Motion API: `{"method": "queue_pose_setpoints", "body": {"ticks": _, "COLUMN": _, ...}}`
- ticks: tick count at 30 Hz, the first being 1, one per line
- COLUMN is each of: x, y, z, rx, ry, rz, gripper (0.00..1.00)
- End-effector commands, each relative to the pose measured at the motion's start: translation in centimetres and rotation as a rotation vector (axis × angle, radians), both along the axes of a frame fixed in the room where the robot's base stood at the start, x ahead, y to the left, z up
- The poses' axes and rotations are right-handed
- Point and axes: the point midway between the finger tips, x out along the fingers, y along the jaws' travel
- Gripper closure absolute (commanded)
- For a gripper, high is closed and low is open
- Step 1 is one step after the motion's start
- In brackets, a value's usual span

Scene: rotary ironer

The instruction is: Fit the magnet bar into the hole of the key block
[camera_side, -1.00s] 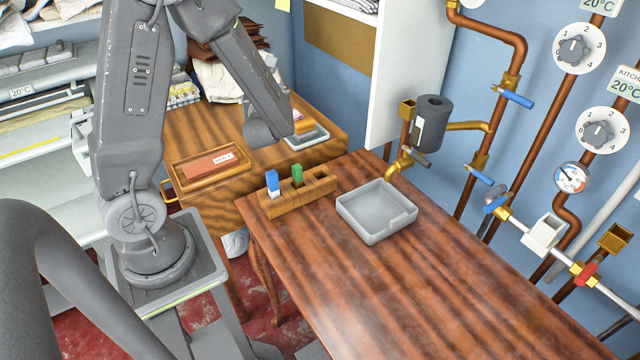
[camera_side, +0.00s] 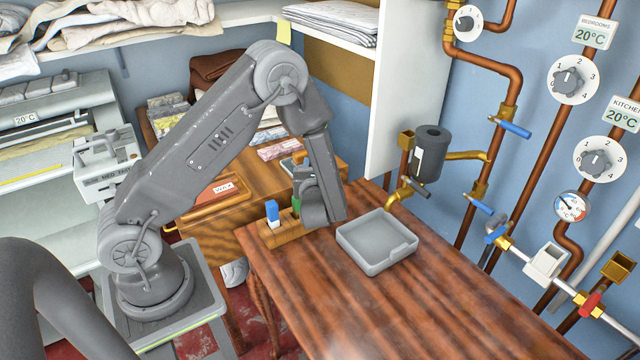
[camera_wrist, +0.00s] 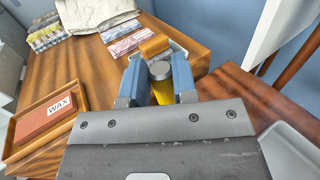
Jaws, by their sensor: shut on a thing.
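In the wrist view my gripper (camera_wrist: 157,80) has its two blue fingers shut on a yellow round bar with a grey end cap, which I take to be the magnet bar (camera_wrist: 162,92). In the side view the wooden key block (camera_side: 278,239) stands on the near table's left end, with a blue-and-white piece (camera_side: 272,213) upright in it. A green piece (camera_side: 296,204) beside it is partly covered by my arm. My wrist is over the block's right end. The fingers, the bar and that end's hole are hidden there, so I cannot tell whether the bar touches the block.
A grey open tray (camera_side: 376,243) stands just right of my wrist. On the desk behind are a wooden tray with a wax block (camera_wrist: 60,106) and an orange piece (camera_wrist: 155,45) in a small dish. The near table's front and right are clear.

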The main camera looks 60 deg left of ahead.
Motion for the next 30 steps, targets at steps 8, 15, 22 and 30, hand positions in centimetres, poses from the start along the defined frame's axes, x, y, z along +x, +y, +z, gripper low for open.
{"method": "queue_pose_setpoints", "body": {"ticks": 8, "x": 1.1, "y": -1.0, "z": -1.9, "rx": 0.001, "ry": 0.004, "rz": 0.001, "gripper": 1.0}}
{"method": "queue_pose_setpoints", "body": {"ticks": 15, "x": 1.1, "y": -1.0, "z": -4.8, "rx": 0.0, "ry": 0.002, "rz": 0.0, "gripper": 1.0}}
{"method": "queue_pose_setpoints", "body": {"ticks": 22, "x": 1.1, "y": -1.0, "z": -4.8, "rx": -0.001, "ry": -0.001, "rz": 0.0, "gripper": 1.0}}
{"method": "queue_pose_setpoints", "body": {"ticks": 30, "x": 1.1, "y": -1.0, "z": -5.1, "rx": -0.001, "ry": 0.001, "rz": 0.001, "gripper": 0.64}}
